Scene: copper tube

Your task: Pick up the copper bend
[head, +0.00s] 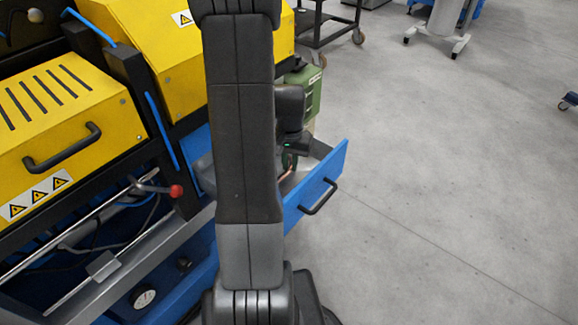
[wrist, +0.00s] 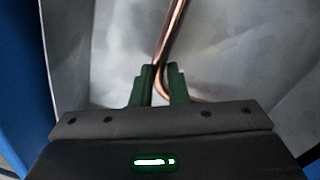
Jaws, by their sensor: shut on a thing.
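The copper bend (wrist: 171,38) is a thin, shiny copper tube. In the wrist view it runs up from between my gripper's fingers to the top edge, and a curved part shows at the right finger. My gripper (wrist: 161,80) has two green fingers shut on the tube. In the head view a small piece of the copper bend (head: 289,173) shows beside my gripper (head: 288,163), inside the open drawer. My own arm hides much of the drawer and most of the tube there.
The blue drawer (head: 324,186) stands open with a black handle (head: 317,197) on its front. Its grey floor (wrist: 225,45) surrounds the gripper in the wrist view. A green canister (head: 303,88) stands behind it. The yellow machine (head: 75,110) is at left; open floor lies right.

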